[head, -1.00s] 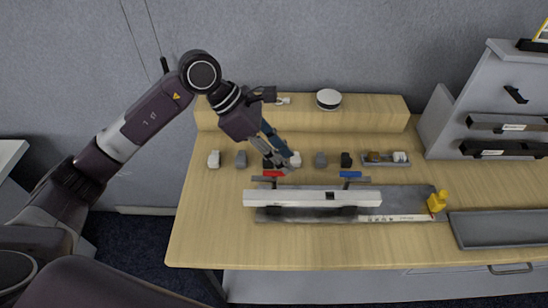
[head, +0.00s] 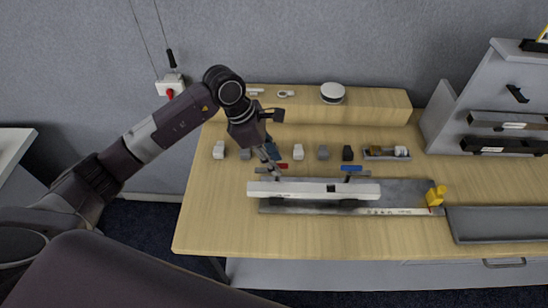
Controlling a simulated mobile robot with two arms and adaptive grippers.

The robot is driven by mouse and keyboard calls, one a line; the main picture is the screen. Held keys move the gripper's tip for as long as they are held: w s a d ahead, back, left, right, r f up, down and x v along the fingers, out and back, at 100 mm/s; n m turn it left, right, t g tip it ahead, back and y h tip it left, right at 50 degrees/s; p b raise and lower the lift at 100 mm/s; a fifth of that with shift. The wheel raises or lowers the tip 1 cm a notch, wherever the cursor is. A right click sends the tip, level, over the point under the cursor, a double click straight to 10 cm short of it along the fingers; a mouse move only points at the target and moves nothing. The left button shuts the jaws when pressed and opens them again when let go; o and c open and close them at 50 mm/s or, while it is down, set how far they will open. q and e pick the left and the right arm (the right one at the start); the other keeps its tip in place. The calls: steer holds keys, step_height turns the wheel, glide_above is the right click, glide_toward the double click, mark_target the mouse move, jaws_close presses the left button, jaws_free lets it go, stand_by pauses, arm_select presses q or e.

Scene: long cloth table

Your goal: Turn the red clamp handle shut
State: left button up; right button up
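The red clamp handle (head: 284,166) shows as a small red piece at the back edge of a long white bar (head: 305,190), left of the bar's middle. Part of the handle is hidden behind my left gripper. The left gripper (head: 275,174) points down at the handle's left part; I cannot tell whether it touches it. Its fingers are small and overlap, so their opening is unclear. A blue clamp handle (head: 351,168) sits at the bar's back edge further right. My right gripper is not in view.
Several small grey, white and black blocks (head: 323,153) stand in a row behind the bar. A yellow piece (head: 435,196) stands at its right, beside a grey tray (head: 492,225). A grey rack (head: 490,100) rises at right. The table's (head: 300,250) front strip is clear.

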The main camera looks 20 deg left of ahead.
arm_select(q)
steer(key=c, duration=0.7)
jaws_close()
